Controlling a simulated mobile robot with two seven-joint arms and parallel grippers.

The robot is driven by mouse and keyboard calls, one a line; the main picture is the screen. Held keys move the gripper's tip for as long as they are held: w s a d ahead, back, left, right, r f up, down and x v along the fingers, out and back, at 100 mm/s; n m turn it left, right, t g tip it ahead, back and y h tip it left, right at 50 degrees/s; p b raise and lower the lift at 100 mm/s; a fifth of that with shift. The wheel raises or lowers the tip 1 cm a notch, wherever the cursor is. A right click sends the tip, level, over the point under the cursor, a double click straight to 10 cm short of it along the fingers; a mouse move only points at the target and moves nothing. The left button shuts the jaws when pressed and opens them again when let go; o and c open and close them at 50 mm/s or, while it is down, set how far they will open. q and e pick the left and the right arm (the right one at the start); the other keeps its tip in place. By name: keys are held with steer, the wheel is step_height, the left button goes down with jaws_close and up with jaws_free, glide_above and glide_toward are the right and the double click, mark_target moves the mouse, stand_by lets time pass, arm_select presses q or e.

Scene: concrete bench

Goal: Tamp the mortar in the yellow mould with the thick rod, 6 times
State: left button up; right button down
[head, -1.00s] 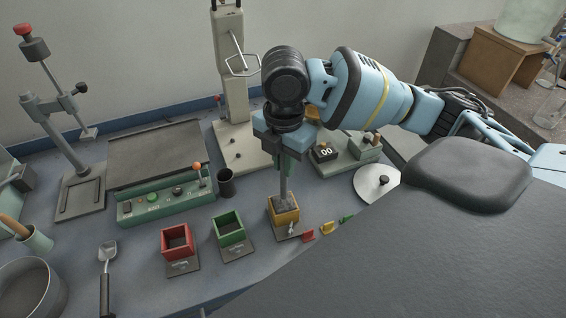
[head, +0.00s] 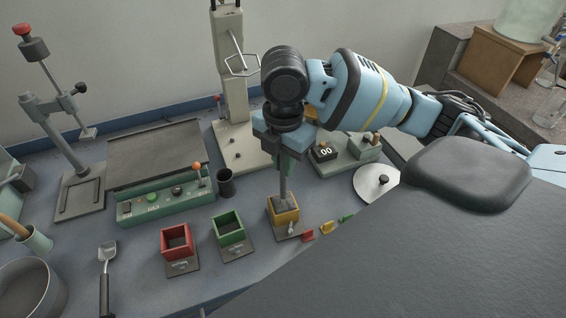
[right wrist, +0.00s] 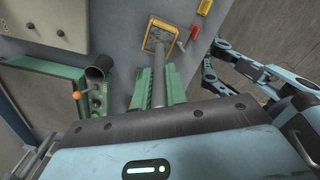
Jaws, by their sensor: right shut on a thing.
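The yellow mould (head: 287,218) stands upright on its dark base plate at the middle of the bench in the head view. It also shows at the top of the right wrist view (right wrist: 160,38). My right gripper (head: 283,166) is above it, shut on the thick grey rod (head: 283,192). The rod points down, and its lower end is inside the mould's opening. In the right wrist view the rod (right wrist: 158,88) lies between the green fingers. Any mortar inside is hard to make out. My left gripper is not in view.
A green mould (head: 229,228) and a red mould (head: 177,243) stand to the left of the yellow one. Small coloured tags (head: 327,227) lie to its right. A dark cup (head: 226,182) and a green control box (head: 165,204) stand further left. A scale (head: 345,155) is behind.

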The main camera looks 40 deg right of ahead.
steer(key=f, duration=0.3)
steer(key=shift+s+d, duration=0.1)
steer(key=shift+d, duration=0.3)
steer(key=shift+f, duration=0.2)
steer(key=shift+a+r, duration=0.2)
steer(key=shift+r, duration=0.7)
steer(key=shift+a+r, duration=0.2)
steer(key=shift+r, duration=0.65)
